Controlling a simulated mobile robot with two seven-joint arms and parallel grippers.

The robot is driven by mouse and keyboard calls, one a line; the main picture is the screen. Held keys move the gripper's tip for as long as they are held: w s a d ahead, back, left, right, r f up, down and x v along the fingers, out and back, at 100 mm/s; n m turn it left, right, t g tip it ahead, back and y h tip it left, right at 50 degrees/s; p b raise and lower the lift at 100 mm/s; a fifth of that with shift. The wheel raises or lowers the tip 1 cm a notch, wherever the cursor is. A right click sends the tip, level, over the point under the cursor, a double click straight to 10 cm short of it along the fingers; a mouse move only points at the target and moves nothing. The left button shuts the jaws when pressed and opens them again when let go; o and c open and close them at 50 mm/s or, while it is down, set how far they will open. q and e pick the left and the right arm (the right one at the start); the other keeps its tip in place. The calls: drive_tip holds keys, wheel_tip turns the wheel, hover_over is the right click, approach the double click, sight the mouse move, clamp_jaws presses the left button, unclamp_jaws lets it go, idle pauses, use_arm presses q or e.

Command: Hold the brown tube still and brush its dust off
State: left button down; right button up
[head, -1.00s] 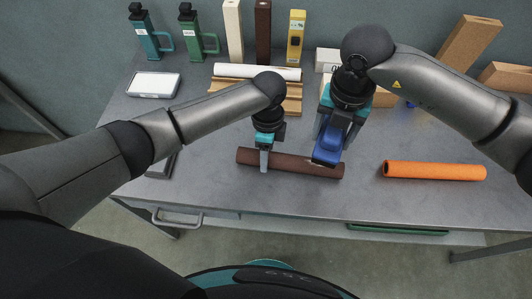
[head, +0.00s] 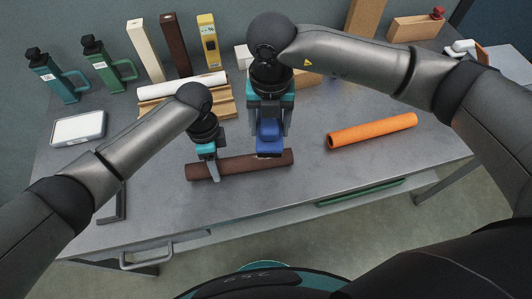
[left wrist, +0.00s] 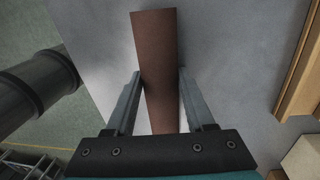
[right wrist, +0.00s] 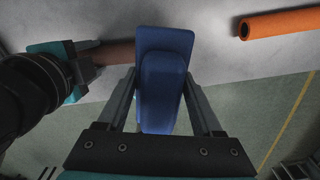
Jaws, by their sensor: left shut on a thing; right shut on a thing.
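The brown tube (head: 238,165) lies across the grey table near its front edge. My left gripper (head: 209,170) is shut around the tube left of its middle. The tube also shows between the fingers in the left wrist view (left wrist: 156,60). My right gripper (head: 269,132) is shut on a blue brush (head: 269,138), which also shows in the right wrist view (right wrist: 164,80). The brush is at the tube's right part, and its underside is hidden, so I cannot tell whether it touches. I cannot make out dust on the tube.
An orange tube (head: 372,130) lies to the right on the table (head: 330,175). Behind are a white roll (head: 182,85) on a wooden rack, bottles, upright blocks and a white-topped box (head: 78,128). The table's front edge is close to the brown tube.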

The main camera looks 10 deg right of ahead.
sight(252, 158)
drive_tip(key=shift+a+f, duration=0.65)
drive_tip(key=shift+f, duration=0.65)
drive_tip(key=shift+a+f, duration=0.65)
drive_tip(key=shift+f, duration=0.65)
drive_tip(key=shift+a+f, duration=0.65)
drive_tip(key=shift+f, duration=0.65)
drive_tip(key=shift+d+f, duration=0.45)
drive_tip(key=shift+f, duration=0.05)
drive_tip(key=shift+d+f, duration=0.1)
drive_tip(key=shift+d, duration=3.3)
drive_tip(key=shift+a, duration=4)
wheel_tip(252, 158, up, 8)
drive_tip(key=shift+d, duration=0.15)
